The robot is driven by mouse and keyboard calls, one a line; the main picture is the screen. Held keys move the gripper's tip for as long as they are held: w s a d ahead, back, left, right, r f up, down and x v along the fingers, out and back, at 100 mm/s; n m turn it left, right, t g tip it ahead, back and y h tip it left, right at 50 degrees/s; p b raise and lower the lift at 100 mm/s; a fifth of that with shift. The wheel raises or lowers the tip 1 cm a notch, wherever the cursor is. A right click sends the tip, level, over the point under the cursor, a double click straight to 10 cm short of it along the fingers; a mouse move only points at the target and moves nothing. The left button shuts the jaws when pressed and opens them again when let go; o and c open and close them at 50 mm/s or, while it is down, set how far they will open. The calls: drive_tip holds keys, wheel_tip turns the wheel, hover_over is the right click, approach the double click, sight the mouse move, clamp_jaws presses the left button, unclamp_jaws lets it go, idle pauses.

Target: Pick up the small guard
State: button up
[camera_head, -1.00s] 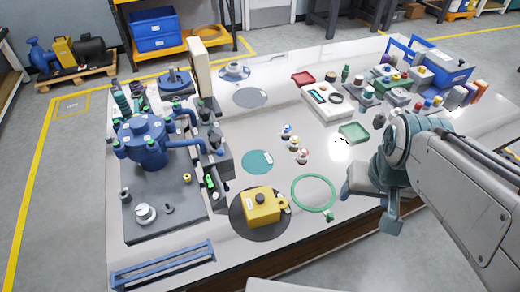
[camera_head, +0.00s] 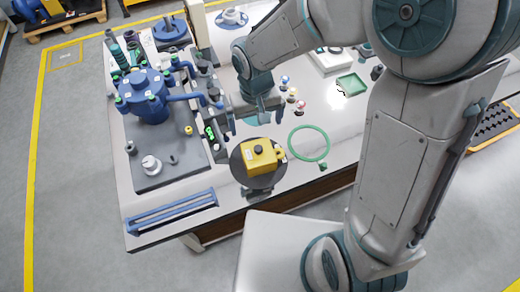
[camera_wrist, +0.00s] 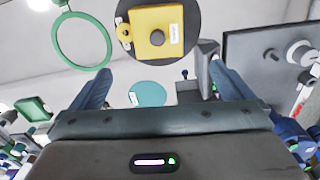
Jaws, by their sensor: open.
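A yellow box-shaped piece (camera_head: 258,157) with a black knob and a side loop, which looks like the small guard, stands on a round dark mat (camera_head: 240,176) near the table's front edge. In the wrist view the yellow piece (camera_wrist: 158,22) is at the top, beyond the fingertips. My gripper (camera_head: 257,122) is open and empty, above the table and behind the yellow piece in the head view. Its two fingers (camera_wrist: 160,82) are spread apart in the wrist view, with nothing between them but the table and a teal disc (camera_wrist: 147,93) below.
A blue pump assembly (camera_head: 146,95) on a dark plate stands to the left. A green ring (camera_head: 308,126) lies right of the yellow piece. Small bottles (camera_head: 291,92) stand behind it. A blue rail frame (camera_head: 170,212) lies at the front left. A green tray (camera_head: 351,84) is further right.

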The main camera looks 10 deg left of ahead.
hover_over(258, 148)
drive_tip(key=f, duration=0.7)
drive_tip(key=shift+a+f, duration=0.2)
drive_tip(key=shift+f, duration=0.2)
drive_tip(key=shift+d+f+p, duration=0.2)
drive_tip(key=shift+f+p, duration=0.15)
drive_tip(key=shift+f, duration=2.35)
drive_tip(key=c, duration=1)
